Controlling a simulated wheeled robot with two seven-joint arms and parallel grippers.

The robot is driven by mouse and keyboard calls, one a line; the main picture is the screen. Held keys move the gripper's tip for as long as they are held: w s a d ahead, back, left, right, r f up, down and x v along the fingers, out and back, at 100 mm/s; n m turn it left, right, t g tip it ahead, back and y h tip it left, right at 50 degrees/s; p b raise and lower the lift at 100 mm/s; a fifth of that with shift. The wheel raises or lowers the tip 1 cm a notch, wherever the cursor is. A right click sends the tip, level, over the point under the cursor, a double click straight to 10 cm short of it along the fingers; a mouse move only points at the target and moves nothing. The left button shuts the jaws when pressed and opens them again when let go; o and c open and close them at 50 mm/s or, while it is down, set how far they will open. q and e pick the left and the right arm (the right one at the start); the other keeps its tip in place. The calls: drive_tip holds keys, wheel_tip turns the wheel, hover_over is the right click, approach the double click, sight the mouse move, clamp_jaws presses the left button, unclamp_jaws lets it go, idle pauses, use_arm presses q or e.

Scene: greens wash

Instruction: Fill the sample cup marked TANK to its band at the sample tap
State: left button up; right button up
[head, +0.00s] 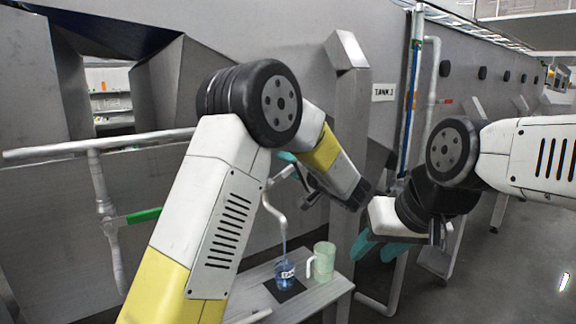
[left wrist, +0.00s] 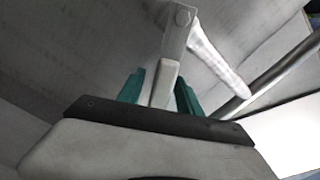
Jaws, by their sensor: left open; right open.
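The sample cup (head: 286,276) is small and blue with a white label whose print is too small to read surely. It stands upright on a dark pad below the spout of the sample tap (head: 277,212). A thin bluish streak like water runs from spout to cup; the fill level and band cannot be made out. My left gripper (head: 288,158) is mostly hidden by its arm. In the left wrist view its open teal fingers (left wrist: 159,90) stand either side of a pale grey tap lever (left wrist: 166,82). My right gripper (head: 378,246) is open and empty, right of the cup.
A pale green translucent jug (head: 323,261) stands right of the cup on the grey shelf (head: 318,296). A grey post (head: 346,150) rises behind it, with a TANK 3-like sign (head: 384,92) beyond. Floor is clear at the right.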

use_arm(q)
drive_tip(key=shift+w+a, duration=0.1)
clamp_jaws()
idle(1.4)
